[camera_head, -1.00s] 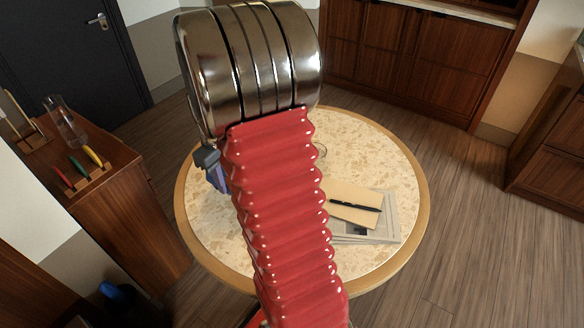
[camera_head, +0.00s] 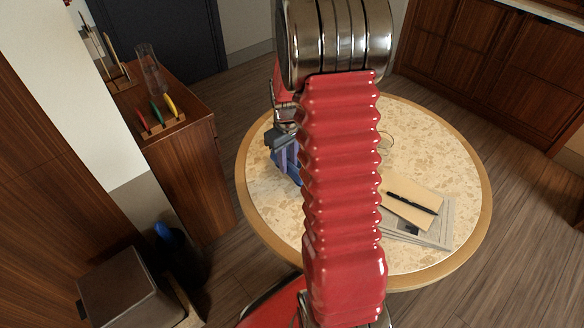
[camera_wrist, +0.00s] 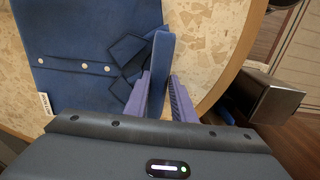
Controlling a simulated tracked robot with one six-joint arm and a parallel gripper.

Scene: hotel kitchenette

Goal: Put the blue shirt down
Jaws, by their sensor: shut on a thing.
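The blue shirt (camera_wrist: 85,60) fills the upper left of the wrist view, with a row of pale buttons and a white tag. My gripper (camera_wrist: 160,82) has its purple fingers closed on a raised fold of it. In the head view, my gripper (camera_head: 283,148) is at the left part of the round table (camera_head: 262,215), and a small piece of the blue shirt (camera_head: 291,172) shows there. My red arm hides the rest. I cannot tell whether the shirt touches the tabletop.
A newspaper (camera_head: 440,228), a tan envelope (camera_head: 415,190) and a black pen (camera_head: 412,203) lie on the table's right side. A wooden cabinet (camera_head: 185,175) stands left, with a metal box (camera_head: 130,292) and a blue item (camera_head: 165,235) below.

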